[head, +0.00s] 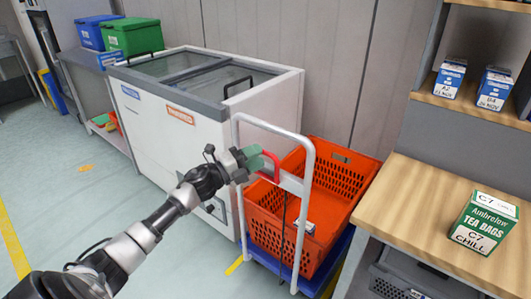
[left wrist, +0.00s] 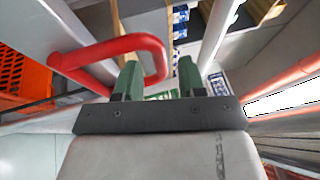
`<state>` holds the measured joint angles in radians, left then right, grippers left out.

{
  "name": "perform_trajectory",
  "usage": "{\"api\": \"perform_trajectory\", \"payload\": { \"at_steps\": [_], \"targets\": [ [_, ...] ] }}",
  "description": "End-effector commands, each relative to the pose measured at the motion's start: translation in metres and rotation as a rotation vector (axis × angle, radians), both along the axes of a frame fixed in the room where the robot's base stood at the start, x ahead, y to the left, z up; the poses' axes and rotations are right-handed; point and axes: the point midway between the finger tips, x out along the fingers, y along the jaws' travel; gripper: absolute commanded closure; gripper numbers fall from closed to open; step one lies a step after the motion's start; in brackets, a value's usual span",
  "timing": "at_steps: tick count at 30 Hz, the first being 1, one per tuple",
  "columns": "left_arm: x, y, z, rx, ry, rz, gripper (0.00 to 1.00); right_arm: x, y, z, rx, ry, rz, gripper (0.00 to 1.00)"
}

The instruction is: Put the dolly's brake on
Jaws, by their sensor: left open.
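The dolly has a blue deck (head: 318,283) and an upright pale tube handle (head: 307,190); an orange tote (head: 342,196) stands on the deck. A red bent bar (head: 276,168), seemingly the brake lever, sits on the handle's crossbar. In the left wrist view the red bar (left wrist: 110,46) makes a loop from the left, and its bent end lies between my green fingertips in the picture. My left gripper (head: 250,157) is open beside the red bar; contact cannot be told. It also shows in the left wrist view (left wrist: 160,80). My right gripper is out of view.
A white chest freezer (head: 170,125) stands left of the dolly. A wooden counter (head: 410,205) with a tea bags box (head: 484,224) is at the right, below a shelf with small boxes (head: 450,80). Green (head: 133,36) and blue bins (head: 90,35) stand back left. Floor is free at left.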

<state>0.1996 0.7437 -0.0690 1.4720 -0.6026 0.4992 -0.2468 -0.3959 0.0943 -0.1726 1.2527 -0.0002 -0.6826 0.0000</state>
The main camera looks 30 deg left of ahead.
Motion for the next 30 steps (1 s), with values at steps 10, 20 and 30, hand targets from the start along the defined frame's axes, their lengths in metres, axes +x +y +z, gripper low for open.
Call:
{"api": "perform_trajectory", "payload": {
  "at_steps": [10,20,30],
  "targets": [
    [0.026,-0.014,0.005,-0.001,0.0,0.0,0.6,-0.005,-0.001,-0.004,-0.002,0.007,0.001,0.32],
    [0.026,-0.014,0.005,0.0,0.001,0.0,0.72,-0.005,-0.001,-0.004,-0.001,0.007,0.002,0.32],
    [0.026,-0.014,0.005,0.0,0.001,0.0,1.0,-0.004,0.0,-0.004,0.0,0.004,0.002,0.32]
  ]
}}
